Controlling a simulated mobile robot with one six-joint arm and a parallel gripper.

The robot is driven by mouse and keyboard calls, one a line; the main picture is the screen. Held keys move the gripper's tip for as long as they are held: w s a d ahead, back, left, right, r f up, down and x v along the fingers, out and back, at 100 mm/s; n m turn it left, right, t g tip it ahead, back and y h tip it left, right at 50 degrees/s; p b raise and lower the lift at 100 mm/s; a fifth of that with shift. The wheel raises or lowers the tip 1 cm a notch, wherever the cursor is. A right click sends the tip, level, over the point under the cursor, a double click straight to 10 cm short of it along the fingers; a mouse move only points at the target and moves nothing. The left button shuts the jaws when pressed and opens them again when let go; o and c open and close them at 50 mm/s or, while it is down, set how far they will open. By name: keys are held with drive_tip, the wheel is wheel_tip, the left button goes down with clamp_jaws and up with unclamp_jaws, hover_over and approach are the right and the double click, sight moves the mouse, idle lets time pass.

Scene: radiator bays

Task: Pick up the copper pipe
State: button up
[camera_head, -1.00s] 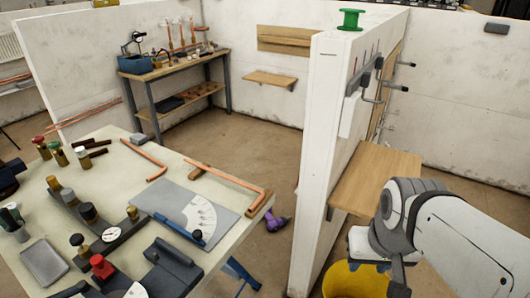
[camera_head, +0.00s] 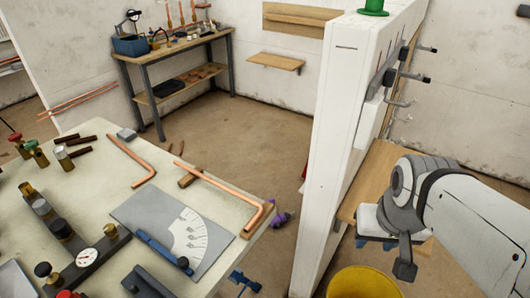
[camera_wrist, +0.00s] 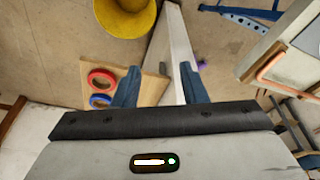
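In the head view, a bent copper pipe (camera_head: 222,188) lies on the pale table with its near bend resting on a wooden block (camera_head: 252,226) at the table's right edge. A second, shorter bent copper pipe (camera_head: 128,158) lies on the table farther left. In the wrist view, part of a copper pipe (camera_wrist: 276,62) shows at the right, on the table edge. My gripper (camera_wrist: 160,75) is open and empty, its two blue fingers apart. It is off to the right of the table, beyond the white partition's end, clear of both pipes.
The white partition (camera_head: 335,130) stands between my arm and the table. A yellow bucket (camera_head: 362,283) is below my arm. A wooden shelf (camera_wrist: 150,90) holds a red tape roll (camera_wrist: 101,79). A grey plate with a dial (camera_head: 165,225) lies beside the pipe.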

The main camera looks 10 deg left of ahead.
drive_tip(key=shift+d, duration=0.15)
drive_tip(key=n+p, duration=0.1)
drive_tip(key=n, duration=1.2)
approach(246, 199)
drive_tip(key=shift+g+h, duration=0.3)
drive_tip(key=shift+h, duration=0.1)
drive_tip(key=f, duration=0.2)
drive_tip(key=w+f, duration=0.1)
drive_tip(key=f, duration=0.1)
drive_tip(key=f+p, duration=0.1)
drive_tip(key=f, duration=0.2)
drive_tip(key=shift+w, duration=0.35)
drive_tip(key=shift+f, duration=0.4)
